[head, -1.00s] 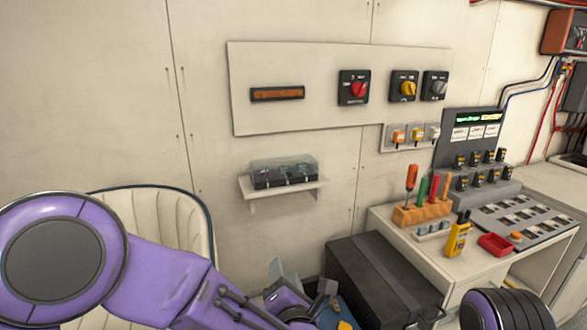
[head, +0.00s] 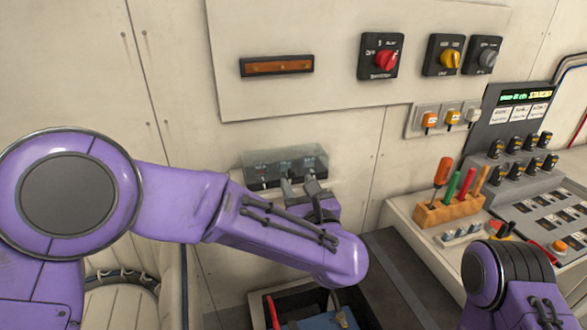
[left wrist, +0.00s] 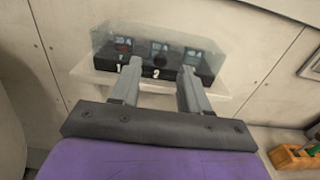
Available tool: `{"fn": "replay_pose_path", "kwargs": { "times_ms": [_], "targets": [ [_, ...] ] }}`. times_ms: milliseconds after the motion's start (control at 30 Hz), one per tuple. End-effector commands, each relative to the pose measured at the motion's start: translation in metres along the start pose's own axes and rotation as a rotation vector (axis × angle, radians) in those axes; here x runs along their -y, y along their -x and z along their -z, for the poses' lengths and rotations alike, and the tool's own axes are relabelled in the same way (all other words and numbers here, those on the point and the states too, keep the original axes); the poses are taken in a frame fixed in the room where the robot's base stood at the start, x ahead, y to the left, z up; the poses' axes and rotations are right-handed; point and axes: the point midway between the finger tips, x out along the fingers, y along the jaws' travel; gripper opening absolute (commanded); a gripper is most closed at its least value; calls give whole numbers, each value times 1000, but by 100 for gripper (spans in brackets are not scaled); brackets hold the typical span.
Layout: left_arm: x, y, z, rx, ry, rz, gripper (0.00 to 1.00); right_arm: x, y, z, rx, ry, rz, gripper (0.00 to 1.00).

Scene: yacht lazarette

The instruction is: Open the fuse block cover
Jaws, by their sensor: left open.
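The fuse block (head: 262,176) is a black block under a clear cover (head: 284,156) on a small wall shelf. In the left wrist view the clear cover (left wrist: 150,42) sits down over the black fuse block (left wrist: 155,66), which carries white numbers. My left gripper (head: 303,186) is at the front of the block in the head view. In the left wrist view its two grey fingers (left wrist: 157,78) are apart and point at the block's front, with nothing between them. I cannot tell whether they touch it. My right gripper is not in view.
A wall panel above holds an orange-brown strip (head: 277,66) and a red rotary switch (head: 382,56). To the right a bench carries a wooden tool holder (head: 448,212) and a switch console. An open dark box (head: 258,311) with tools lies below my left arm.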

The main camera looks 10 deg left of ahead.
Motion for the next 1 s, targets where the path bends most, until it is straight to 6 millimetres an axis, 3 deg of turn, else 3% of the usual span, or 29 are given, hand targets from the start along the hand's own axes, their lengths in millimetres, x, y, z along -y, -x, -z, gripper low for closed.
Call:
{"fn": "replay_pose_path", "kwargs": {
  "times_ms": [200, 500, 533, 667, 1000],
  "targets": [
    [-1, -34, -2, 0, 0, -3, 46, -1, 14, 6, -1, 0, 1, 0],
    [-1, -39, 1, 0, -2, -1, 46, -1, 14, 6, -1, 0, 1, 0],
    [-1, -39, 1, 0, -2, -1, 42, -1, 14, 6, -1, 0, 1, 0],
    [-1, -39, 1, 0, -2, -1, 0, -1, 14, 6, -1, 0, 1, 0],
    [-1, -39, -4, -24, -1, -2, 0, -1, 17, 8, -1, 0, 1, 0]
  ]
}}
